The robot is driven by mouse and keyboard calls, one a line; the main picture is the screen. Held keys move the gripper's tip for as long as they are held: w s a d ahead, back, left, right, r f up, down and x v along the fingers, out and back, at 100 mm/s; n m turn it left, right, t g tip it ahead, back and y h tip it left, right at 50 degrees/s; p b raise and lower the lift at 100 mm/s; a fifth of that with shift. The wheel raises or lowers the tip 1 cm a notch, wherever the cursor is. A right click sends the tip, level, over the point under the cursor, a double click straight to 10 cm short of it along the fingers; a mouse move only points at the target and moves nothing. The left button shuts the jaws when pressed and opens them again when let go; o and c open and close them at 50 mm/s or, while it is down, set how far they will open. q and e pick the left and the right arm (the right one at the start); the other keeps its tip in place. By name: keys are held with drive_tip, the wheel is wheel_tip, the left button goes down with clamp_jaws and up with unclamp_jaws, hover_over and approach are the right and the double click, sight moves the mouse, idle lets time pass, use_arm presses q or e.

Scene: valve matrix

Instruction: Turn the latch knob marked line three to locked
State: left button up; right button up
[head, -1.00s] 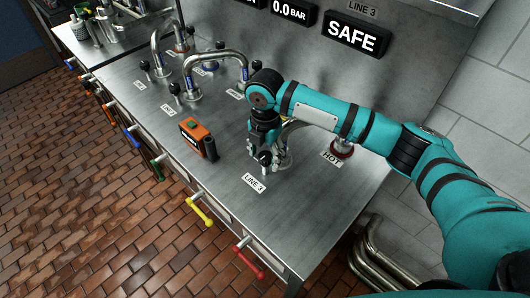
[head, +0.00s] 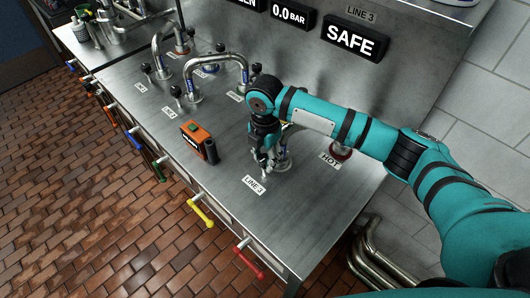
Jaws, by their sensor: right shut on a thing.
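The LINE 3 label (head: 254,185) lies flat on the steel bench top near its front right. My right gripper (head: 268,167) points down just behind this label and is shut on the line three latch knob, which the fingers mostly hide. The knob's angle cannot be read. The line three pipe fitting (head: 284,160) shows partly beside the gripper, with the rest behind my arm. The LINE 3 display (head: 351,41) on the back wall reads SAFE. My left gripper is not in view.
An orange and black device (head: 198,140) sits left of the gripper. Bent steel pipes (head: 213,66) with small black knobs stand farther left. A HOT label (head: 330,159) lies by a red-collared fitting. Yellow (head: 202,212) and red (head: 249,261) handles stick out from the bench front.

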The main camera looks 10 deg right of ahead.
drive_tip(key=m+p, duration=0.2)
drive_tip(key=p, duration=0.1)
drive_tip(key=m+p, duration=0.5)
drive_tip(key=m, duration=0.1)
drive_tip(key=shift+r+p, duration=0.3)
drive_tip(key=shift+p, duration=0.1)
drive_tip(key=shift+m+p, duration=0.75)
drive_tip(key=shift+m, duration=0.05)
drive_tip(key=m+p, duration=0.2)
drive_tip(key=m, duration=0.1)
drive_tip(key=shift+w+f+m, duration=0.1)
drive_tip(key=shift+f+m, duration=0.05)
drive_tip(key=shift+m, duration=0.15)
drive_tip(key=shift+m+p, duration=0.45)
drive_tip(key=shift+m, duration=1.15)
drive_tip(key=shift+w, duration=0.1)
drive_tip(key=o, duration=1.2)
drive_tip(key=shift+f, duration=0.1)
drive_tip(key=shift+c, duration=0.2)
